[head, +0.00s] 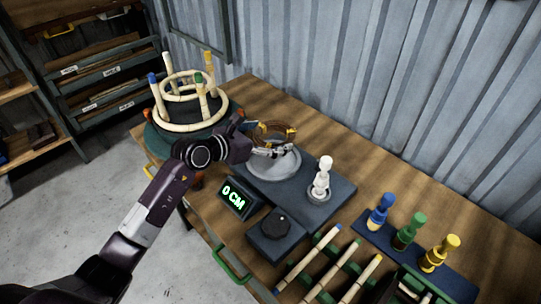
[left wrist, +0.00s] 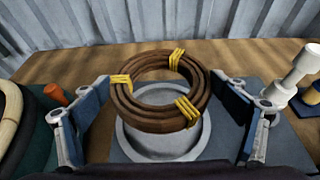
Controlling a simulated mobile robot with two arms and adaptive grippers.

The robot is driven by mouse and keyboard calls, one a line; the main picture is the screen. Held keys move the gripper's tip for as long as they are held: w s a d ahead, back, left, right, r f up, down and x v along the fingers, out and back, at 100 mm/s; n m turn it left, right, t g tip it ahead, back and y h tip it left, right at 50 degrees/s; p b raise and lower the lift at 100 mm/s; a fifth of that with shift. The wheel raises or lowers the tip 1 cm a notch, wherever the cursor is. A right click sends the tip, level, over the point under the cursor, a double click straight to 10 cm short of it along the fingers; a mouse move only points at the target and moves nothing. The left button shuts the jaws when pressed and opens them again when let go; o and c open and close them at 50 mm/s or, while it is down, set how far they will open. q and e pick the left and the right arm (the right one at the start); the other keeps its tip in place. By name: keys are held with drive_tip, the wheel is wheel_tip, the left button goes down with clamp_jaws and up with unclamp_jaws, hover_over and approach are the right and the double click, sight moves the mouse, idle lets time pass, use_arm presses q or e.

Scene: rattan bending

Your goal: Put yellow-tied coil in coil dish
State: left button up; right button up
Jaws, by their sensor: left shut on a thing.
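The brown coil (left wrist: 150,114) has yellow ties at several spots on its ring. My left gripper (head: 268,149) is shut on it; in the left wrist view its two blue-padded fingers (left wrist: 160,88) stand on either side of the ring. The coil (head: 264,129) is held roughly level above the grey round coil dish (head: 284,168). The dish also shows in the left wrist view (left wrist: 188,150), below and partly hidden by the coil. I cannot tell the exact gap between them. My right gripper is not in view.
A dark scale base (head: 335,190) carries the dish and a white knobbed piece (head: 322,178). A rattan frame (head: 190,122) stands at the left.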

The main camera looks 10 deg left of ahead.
sight(270, 163)
use_arm(q)
wheel_tip(270, 163, down, 9)
drive_tip(key=shift+r+b, duration=0.1)
drive_tip(key=shift+b, duration=0.3)
drive_tip(key=o, duration=0.9)
drive_tip(key=shift+o, duration=0.2)
drive_tip(key=shift+r, duration=0.15)
drive_tip(key=shift+s+a, duration=0.25)
drive_tip(key=shift+s, duration=0.1)
drive_tip(key=v, duration=1.1)
drive_tip(key=shift+s, duration=0.1)
